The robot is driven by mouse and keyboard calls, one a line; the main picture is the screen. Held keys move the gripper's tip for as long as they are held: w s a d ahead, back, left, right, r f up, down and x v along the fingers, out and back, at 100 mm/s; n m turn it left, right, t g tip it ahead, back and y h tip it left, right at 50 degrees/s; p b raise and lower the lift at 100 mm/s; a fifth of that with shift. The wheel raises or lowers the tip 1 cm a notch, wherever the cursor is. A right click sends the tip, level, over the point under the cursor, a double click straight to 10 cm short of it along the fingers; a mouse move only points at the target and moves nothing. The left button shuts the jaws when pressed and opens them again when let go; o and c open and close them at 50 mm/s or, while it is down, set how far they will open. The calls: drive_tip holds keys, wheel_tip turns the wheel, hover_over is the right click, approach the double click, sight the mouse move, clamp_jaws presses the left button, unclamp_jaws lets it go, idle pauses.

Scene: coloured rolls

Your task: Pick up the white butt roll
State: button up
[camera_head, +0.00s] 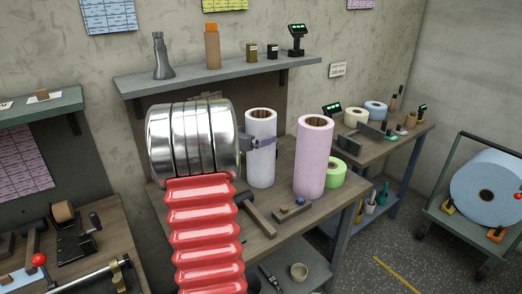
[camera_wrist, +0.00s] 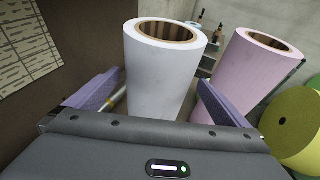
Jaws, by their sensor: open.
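The white butt roll (camera_head: 261,150) stands upright on the wooden workbench (camera_head: 284,226), a tall white cylinder with a brown core. In the wrist view the white roll (camera_wrist: 163,72) stands ahead of my gripper (camera_wrist: 160,100). The purple jaw pads are apart, one to each side of the roll's lower part. I cannot tell whether the pads touch the roll.
A pink roll (camera_head: 313,158) stands close to the right of the white one, also in the wrist view (camera_wrist: 246,75). A green roll (camera_head: 334,173) is behind it. A hammer (camera_head: 256,214) and a small block tool (camera_head: 294,210) lie on the bench front. A shelf (camera_head: 215,80) hangs above.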

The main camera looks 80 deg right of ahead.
drive_tip(key=x, duration=0.5)
drive_tip(key=shift+d, duration=0.15)
drive_tip(key=shift+c, duration=0.3)
idle(0.3)
drive_tip(key=c, duration=1.8)
drive_tip(key=shift+r, duration=0.2)
drive_tip(key=shift+c, duration=0.3)
